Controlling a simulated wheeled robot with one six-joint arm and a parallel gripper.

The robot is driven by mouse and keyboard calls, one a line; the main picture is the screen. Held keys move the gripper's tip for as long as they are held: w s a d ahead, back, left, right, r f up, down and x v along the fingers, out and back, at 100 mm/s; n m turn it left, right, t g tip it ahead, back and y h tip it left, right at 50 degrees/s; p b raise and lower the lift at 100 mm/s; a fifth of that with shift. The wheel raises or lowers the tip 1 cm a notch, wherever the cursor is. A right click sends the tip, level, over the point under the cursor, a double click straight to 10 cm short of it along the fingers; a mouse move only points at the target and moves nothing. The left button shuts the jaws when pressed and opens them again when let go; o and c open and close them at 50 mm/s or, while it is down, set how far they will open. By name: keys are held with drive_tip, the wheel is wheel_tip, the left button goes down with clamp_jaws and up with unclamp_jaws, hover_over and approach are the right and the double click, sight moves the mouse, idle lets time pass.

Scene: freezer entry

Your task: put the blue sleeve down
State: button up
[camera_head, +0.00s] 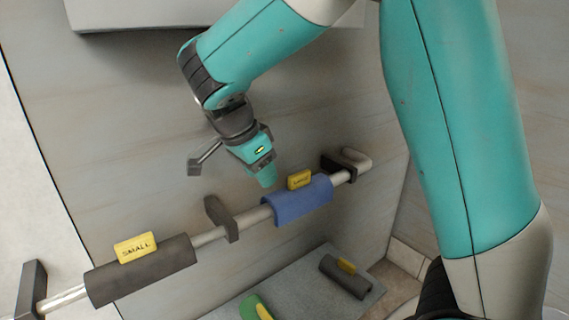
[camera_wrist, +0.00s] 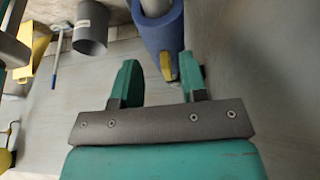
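The blue sleeve (camera_head: 302,203) sits around the metal rail, right of the middle bracket. A yellow tag (camera_head: 299,180) stands up on its top. My gripper (camera_head: 266,180) is just left of the tag in the head view, above the rail, and seems apart from the sleeve. In the wrist view my gripper (camera_wrist: 162,82) has its two teal fingers spread with nothing held. There the blue sleeve (camera_wrist: 158,30) lies beyond the fingertips, and its yellow tag (camera_wrist: 168,66) shows in the gap, nearer the right finger. The depth between tag and fingers is hard to tell.
A dark grey sleeve (camera_head: 142,270) with a yellow tag reading SMALL is on the rail at left. Dark brackets (camera_head: 221,218) hold the rail (camera_head: 208,237) along the wall. Below, a grey surface (camera_head: 285,282) bears another dark sleeve (camera_head: 345,277) and a green piece (camera_head: 254,308).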

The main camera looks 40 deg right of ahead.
drive_tip(key=shift+a, duration=1.25)
drive_tip(key=shift+s+a, duration=0.1)
drive_tip(key=shift+a, duration=0.15)
drive_tip(key=s+a+n+y, duration=0.4)
drive_tip(key=s+n, duration=0.7)
drive_tip(key=n, duration=0.1)
drive_tip(key=s+a+r+n+y, duration=0.1)
drive_tip(key=s+a+n+y, duration=0.3)
drive_tip(key=s+n, duration=0.6)
drive_tip(key=a+n, duration=0.1)
drive_tip(key=n, duration=0.1)
drive_tip(key=shift+s+a+r+n+y, duration=0.25)
drive_tip(key=shift+s+n+y, duration=0.1)
drive_tip(key=shift+n+y, duration=0.05)
